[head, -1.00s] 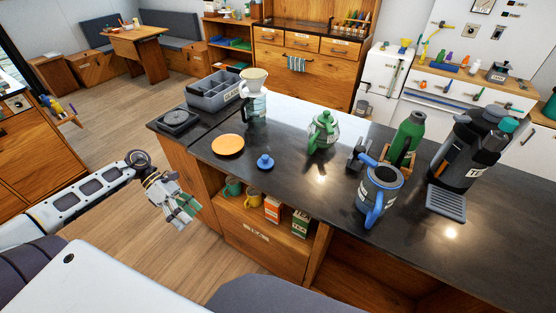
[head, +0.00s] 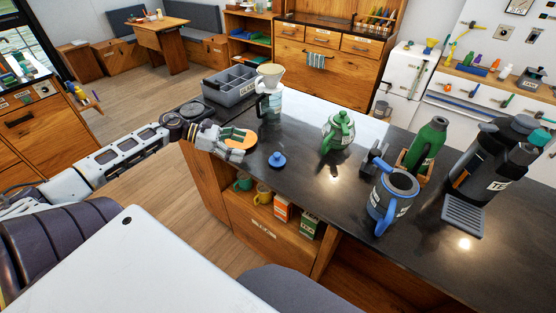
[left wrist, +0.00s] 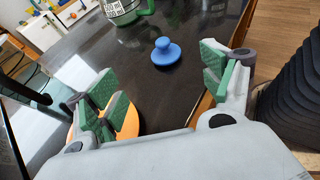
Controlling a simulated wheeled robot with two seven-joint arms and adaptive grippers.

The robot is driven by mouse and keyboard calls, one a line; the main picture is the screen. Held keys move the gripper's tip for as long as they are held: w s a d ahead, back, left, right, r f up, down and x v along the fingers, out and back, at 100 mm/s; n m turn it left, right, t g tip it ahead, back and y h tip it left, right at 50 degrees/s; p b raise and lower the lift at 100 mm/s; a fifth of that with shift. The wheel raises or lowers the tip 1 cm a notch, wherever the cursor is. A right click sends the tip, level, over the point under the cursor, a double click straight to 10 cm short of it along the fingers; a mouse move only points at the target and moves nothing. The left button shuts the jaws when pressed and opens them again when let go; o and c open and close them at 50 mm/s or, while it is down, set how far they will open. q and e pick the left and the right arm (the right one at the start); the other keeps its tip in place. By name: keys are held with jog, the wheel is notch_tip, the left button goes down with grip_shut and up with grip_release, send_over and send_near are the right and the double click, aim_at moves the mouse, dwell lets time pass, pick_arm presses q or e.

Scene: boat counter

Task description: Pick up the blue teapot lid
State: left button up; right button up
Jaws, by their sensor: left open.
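The blue teapot lid (head: 277,160) lies on the dark counter near its front edge, knob up. It also shows in the left wrist view (left wrist: 165,52), ahead of and between the open fingers. My left gripper (head: 244,146) is open and empty. It is over the orange disc at the counter's left part, to the left of the lid and apart from it. In the left wrist view the green-padded fingers (left wrist: 165,88) stand wide apart. A blue-handled grey pot (head: 392,198) stands without a lid further right. My right gripper is not in view.
The orange disc (head: 249,138) lies partly under my left gripper. A green teapot (head: 338,132) stands right of the lid. A coffee dripper (head: 270,95) and a grey divided bin (head: 231,88) stand behind. The counter right around the lid is clear.

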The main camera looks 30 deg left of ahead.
aim_at(277, 158)
pick_arm(q)
jog(key=shift+x, duration=2.3)
jog(key=shift+w+d+f, duration=0.25)
jog(key=shift+w+d, duration=0.05)
jog(key=shift+d, duration=0.2)
jog(key=shift+w+d+f, duration=0.25)
jog(key=shift+w+d, duration=0.1)
jog(key=shift+d, duration=0.2)
jog(key=shift+w+d+f, duration=0.2)
jog(key=shift+w+d, duration=0.05)
jog(key=shift+d, duration=0.1)
jog(key=shift+w+d+b, duration=0.1)
jog(key=shift+d+b, duration=0.05)
jog(key=shift+b, duration=0.15)
jog(key=shift+f, duration=0.1)
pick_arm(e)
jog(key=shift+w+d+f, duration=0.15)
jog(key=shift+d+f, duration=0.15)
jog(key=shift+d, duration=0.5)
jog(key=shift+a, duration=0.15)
